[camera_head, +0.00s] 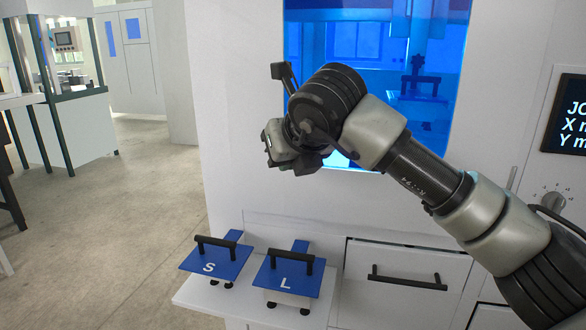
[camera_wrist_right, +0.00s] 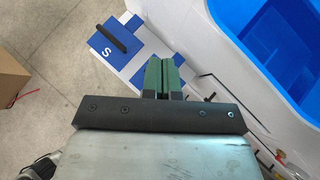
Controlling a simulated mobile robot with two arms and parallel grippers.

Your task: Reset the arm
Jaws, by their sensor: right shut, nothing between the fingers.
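My right arm reaches in from the right in the head view and is raised in front of the machine's blue window (camera_head: 400,60). My right gripper (camera_wrist_right: 162,62) shows in the wrist view with its two green fingers together and nothing between them. In the head view the hand is folded away and its fingertips are not clear. The left gripper is in neither view. A blue plate marked S (camera_head: 208,267) and a blue plate marked L (camera_head: 286,283), each with a black handle, sit below the hand, apart from it.
The plates rest on a white shelf (camera_head: 190,294) on the machine front. A drawer with a black handle (camera_head: 408,284) is to its right, and a control panel (camera_head: 570,115) at the far right. A cardboard box (camera_wrist_right: 10,80) lies on the floor. Open floor (camera_head: 130,220) lies left.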

